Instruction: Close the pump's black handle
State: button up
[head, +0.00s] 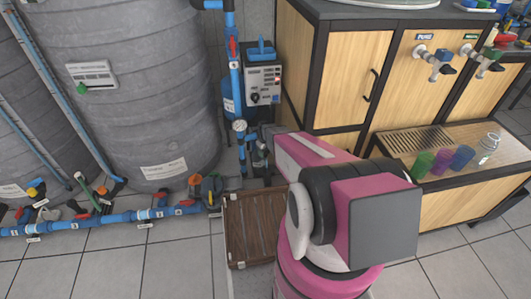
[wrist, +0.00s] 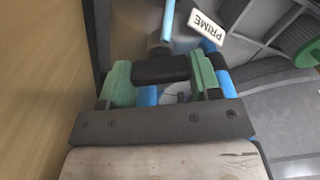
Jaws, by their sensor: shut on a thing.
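The black handle (wrist: 160,69) shows in the wrist view on a grey and blue pipe fitting. My gripper (wrist: 161,78) is shut on it, with one green pad on each side. A white tag reading PRIME (wrist: 207,25) hangs just beyond the handle. In the head view the pump (head: 211,190) sits low by the blue floor pipes. My arm reaches towards the pipes beside the cabinet, and its own links hide the handle there.
A wooden cabinet (head: 352,75) stands close on the right of the arm. A vertical blue pipe (head: 236,90) with a gauge (head: 240,126) and a control box (head: 263,82) are behind. Grey tanks (head: 150,75) fill the left. A brown slatted board (head: 250,222) lies in front.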

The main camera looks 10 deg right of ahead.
jog(key=m, duration=0.5)
jog(key=shift+m, duration=0.4)
jog(key=m, duration=1.1)
jog(key=shift+m, duration=0.4)
jog(key=m, duration=0.5)
jog(key=shift+m, duration=0.3)
jog(key=o, duration=0.9)
